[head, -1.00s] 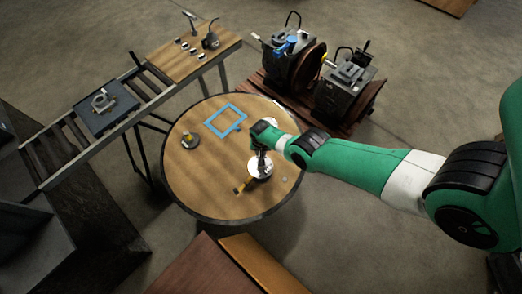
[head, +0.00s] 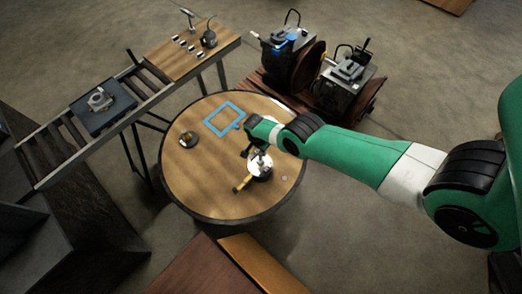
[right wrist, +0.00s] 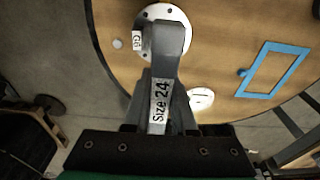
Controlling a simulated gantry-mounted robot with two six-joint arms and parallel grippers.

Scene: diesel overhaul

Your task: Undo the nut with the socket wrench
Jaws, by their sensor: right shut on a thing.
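My right gripper (head: 251,151) is above the round table's middle. In the right wrist view it is shut on a grey wrench (right wrist: 168,70) with a "Size 24" label. The wrench's far end overlaps a white round disc (right wrist: 180,14), which also shows in the head view (head: 263,172). I cannot tell whether the wrench is seated on a nut. The nut itself is hidden. A small white tag lies against the disc at its left in the wrist view. My left gripper is not in view.
A yellow-ended tool (head: 242,184) lies beside the disc. A blue frame (head: 241,107) and a small dark round stand (head: 188,140) are on the round table (head: 205,195). Another white disc (right wrist: 200,98) is near the wrench. A roller conveyor (head: 75,130) stands left; engines (head: 342,90) stand behind.

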